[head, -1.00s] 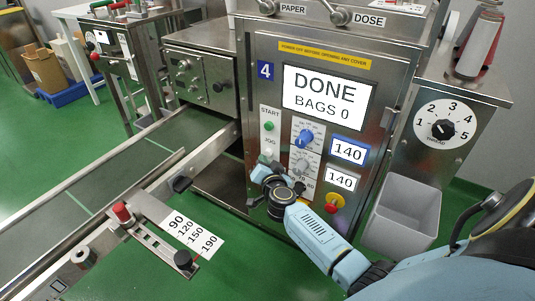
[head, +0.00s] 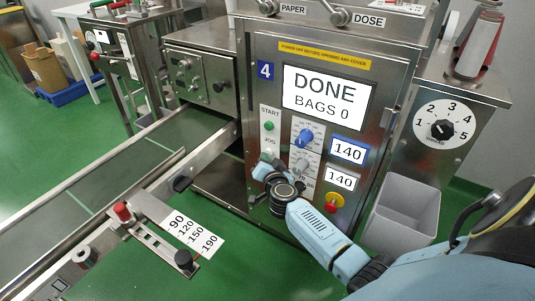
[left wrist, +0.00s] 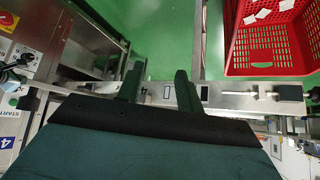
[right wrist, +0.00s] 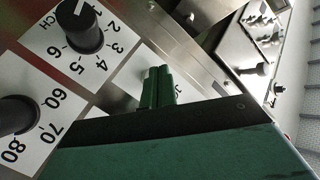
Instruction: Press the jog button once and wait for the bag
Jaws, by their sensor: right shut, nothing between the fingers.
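The packer's front panel (head: 337,55) carries a screen (head: 325,98) reading DONE, BAGS 0. The green START button (head: 269,126) sits above the JOG label (head: 270,141). The jog button below that label is hidden by my right gripper (head: 266,163). In the right wrist view, the right gripper's green fingers (right wrist: 158,86) are together and empty, over the white label plate (right wrist: 140,75). I cannot tell whether they touch the button. My left gripper (left wrist: 159,86) is open and empty in the left wrist view. No bag shows on the belt (head: 105,175).
Two dials (head: 303,137) and a red stop button (head: 333,203) are right of the jog area. A grey bin (head: 405,210) stands at the right. A red crate (left wrist: 268,70) holding white packets shows in the left wrist view.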

